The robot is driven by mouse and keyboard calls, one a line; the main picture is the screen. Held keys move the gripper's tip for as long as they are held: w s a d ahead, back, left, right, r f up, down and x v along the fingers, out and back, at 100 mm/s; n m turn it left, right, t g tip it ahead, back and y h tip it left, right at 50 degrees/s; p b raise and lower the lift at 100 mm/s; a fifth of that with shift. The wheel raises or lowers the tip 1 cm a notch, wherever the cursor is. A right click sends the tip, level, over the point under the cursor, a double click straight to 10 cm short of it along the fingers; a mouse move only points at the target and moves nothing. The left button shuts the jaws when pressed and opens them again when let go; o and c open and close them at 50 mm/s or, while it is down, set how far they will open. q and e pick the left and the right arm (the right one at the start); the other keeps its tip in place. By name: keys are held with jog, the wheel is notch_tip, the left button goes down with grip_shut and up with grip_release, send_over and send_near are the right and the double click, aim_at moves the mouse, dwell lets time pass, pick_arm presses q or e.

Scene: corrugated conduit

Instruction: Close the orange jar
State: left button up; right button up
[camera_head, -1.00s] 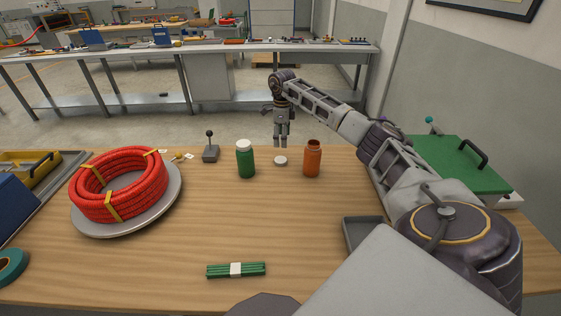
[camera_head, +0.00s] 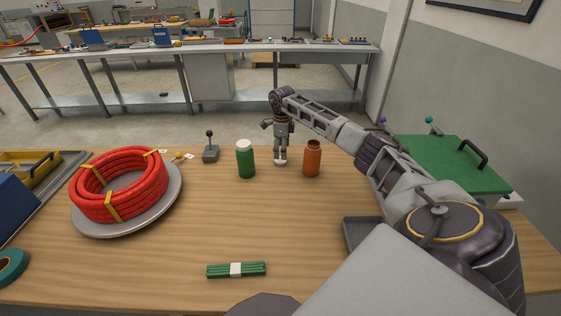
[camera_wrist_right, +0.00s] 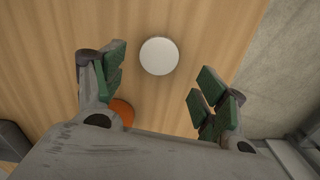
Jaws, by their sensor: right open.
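The orange jar (camera_head: 312,159) stands upright and uncovered on the table, just right of my right gripper. Its orange edge (camera_wrist_right: 122,111) shows partly behind a finger in the right wrist view. A round white lid (camera_wrist_right: 159,56) lies flat on the table, seen between and ahead of the fingers in the right wrist view. In the head view the lid (camera_head: 280,162) is mostly hidden by the gripper. My right gripper (camera_head: 281,157) points down over the lid, fingers open (camera_wrist_right: 162,88) and empty. My left gripper is not in view.
A green jar with a white lid (camera_head: 245,159) stands close left of my right gripper. A small joystick-like device (camera_head: 210,149) and a red conduit coil (camera_head: 120,183) on a grey plate (camera_head: 150,213) are further left. Green sticks (camera_head: 236,270) lie in front. The middle table is clear.

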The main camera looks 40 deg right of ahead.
aim_at(281, 161)
notch_tip(281, 161, down, 3)
jog(key=shift+a+r, duration=0.1)
jog(key=shift+a, duration=0.05)
jog(key=shift+f, duration=0.9)
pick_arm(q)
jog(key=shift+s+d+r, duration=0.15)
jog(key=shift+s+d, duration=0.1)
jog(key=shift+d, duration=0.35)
pick_arm(e)
jog(key=c, duration=0.7)
